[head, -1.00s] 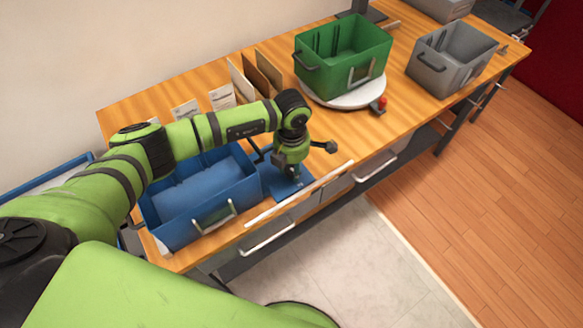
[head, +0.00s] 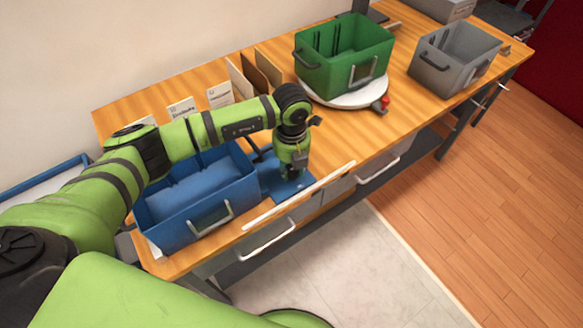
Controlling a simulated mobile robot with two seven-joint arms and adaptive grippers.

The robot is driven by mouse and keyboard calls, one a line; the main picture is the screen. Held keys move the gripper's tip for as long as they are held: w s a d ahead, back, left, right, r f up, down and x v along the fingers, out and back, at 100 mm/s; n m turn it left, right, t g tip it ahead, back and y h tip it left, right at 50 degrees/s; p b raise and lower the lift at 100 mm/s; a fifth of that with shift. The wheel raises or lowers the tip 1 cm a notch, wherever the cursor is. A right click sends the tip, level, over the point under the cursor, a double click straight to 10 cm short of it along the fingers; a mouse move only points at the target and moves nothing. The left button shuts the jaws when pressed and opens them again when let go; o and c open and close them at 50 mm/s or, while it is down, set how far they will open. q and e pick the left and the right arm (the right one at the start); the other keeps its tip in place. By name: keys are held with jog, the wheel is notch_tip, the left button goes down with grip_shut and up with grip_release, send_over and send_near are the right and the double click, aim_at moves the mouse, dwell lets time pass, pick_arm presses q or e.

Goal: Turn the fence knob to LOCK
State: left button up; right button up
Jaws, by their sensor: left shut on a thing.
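My left gripper (head: 291,175) points down at the blue plate (head: 270,183) near the table's front edge, just right of the blue bin. It is shut on the fence knob, which the fingers and wrist hide. The knob's pointer and any LOCK marking cannot be made out. A long pale bar (head: 328,180) runs along the front edge beside the blue plate. My right gripper is not in view.
A blue bin (head: 158,240) stands left of my gripper. A green bin (head: 310,83) sits on a white turntable (head: 350,102) with a red knob (head: 381,104). A grey bin (head: 440,80) is at the right. Upright cards (head: 219,95) stand behind my arm.

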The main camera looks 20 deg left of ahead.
aim_at(291, 169)
pick_arm(q)
jog(key=n, duration=0.4)
jog(key=shift+n+b, duration=0.3)
jog(key=shift+n, duration=2.6)
jog(key=shift+a, duration=0.1)
jog(key=o, duration=1.2)
jog(key=shift+c, duration=0.2)
jog(key=shift+r, duration=0.2)
notch_tip(291, 169, up, 12)
jog(key=shift+f, duration=0.2)
